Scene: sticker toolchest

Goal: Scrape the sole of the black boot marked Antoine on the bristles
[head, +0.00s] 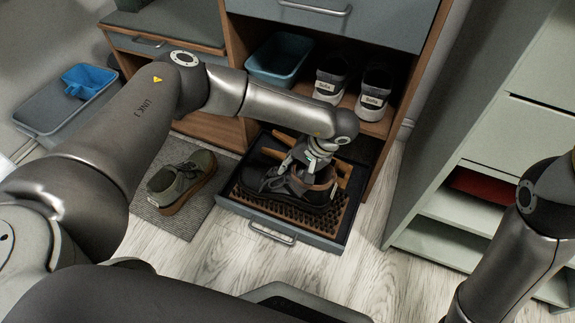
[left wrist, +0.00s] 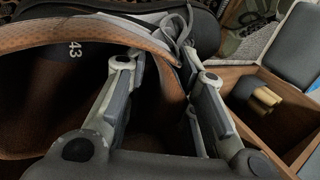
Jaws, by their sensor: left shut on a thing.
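The black boot (head: 262,180) has a brown-lined collar and is in the pulled-out low drawer. It lies over the brown bristles (head: 328,218), its toe pointing left. I cannot tell whether its sole touches them. My left gripper (head: 306,166) comes down from above and is shut on the boot's collar. In the left wrist view the fingers (left wrist: 172,85) are either side of the collar edge, and the boot's lining (left wrist: 55,75) shows the number 43. No Antoine mark is readable. My right arm is at the right edge, its gripper out of view.
The drawer (head: 292,234) has a front handle and raised walls. A grey-green shoe (head: 182,178) stands on a grey mat (head: 150,213) to its left. Labelled shoes (head: 372,92) and a blue bin (head: 280,62) fill the shelf above. Pale floor is free in front.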

